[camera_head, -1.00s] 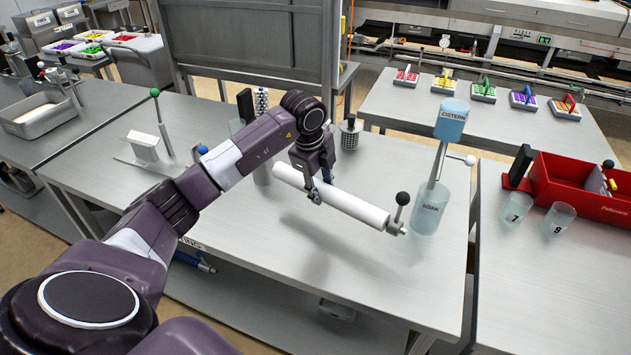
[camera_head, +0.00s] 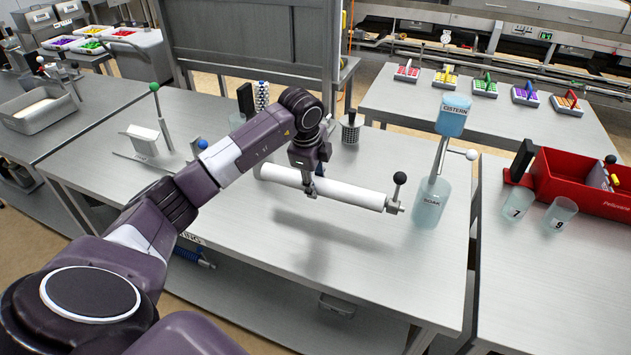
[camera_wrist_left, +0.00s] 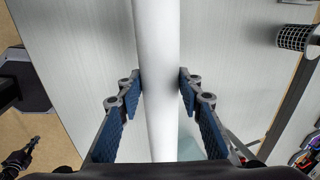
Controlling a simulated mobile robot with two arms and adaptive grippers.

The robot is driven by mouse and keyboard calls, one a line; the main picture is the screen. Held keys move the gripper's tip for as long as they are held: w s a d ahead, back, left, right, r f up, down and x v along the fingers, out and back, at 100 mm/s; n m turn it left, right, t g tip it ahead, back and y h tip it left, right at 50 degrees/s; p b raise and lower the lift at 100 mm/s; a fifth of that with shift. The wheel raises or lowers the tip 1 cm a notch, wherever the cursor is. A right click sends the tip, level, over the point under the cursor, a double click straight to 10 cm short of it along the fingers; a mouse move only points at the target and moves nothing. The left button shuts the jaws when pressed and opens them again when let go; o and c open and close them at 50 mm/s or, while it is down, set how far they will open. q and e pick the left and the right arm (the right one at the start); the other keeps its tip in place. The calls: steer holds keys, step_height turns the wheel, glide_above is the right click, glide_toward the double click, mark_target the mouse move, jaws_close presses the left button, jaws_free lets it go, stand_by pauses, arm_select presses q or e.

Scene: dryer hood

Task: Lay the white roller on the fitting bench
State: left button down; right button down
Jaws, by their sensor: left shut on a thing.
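The white roller (camera_head: 350,195) has a metal end with a black-knobbed lever on its right. My left gripper (camera_head: 311,191) is shut around its middle from above. In the left wrist view the roller (camera_wrist_left: 157,60) runs up and down between the two blue-padded fingers (camera_wrist_left: 160,92). It hangs roughly level above the grey metal bench (camera_head: 260,255), with its shadow on the top apart from it. A label on this bench's front edge is partly hidden and shows "ING". A dark shape at the lower left of the wrist view may be my right gripper (camera_wrist_left: 20,155), too small to read.
The "SOAK" jar (camera_head: 430,203) stands just beyond the roller's right end, with the "CISTERN" vessel (camera_head: 453,115) above it. A mesh cup (camera_head: 350,130) stands behind. A green-knobbed stand (camera_head: 148,138) is at the left. The bench's front middle is clear.

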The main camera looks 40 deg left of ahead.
arm_select(q)
steer(key=b, duration=0.4)
glide_above(317, 212)
steer(key=s, duration=0.1)
step_height(317, 212, down, 7)
steer(key=shift+d+r, duration=0.15)
steer(key=shift+f+b, duration=0.45)
steer(key=shift+f+b, duration=0.35)
steer(key=shift+f, duration=0.2)
steer(key=c, duration=1.8)
jaws_free()
steer(key=shift+o, duration=0.2)
steer(key=shift+s, duration=0.1)
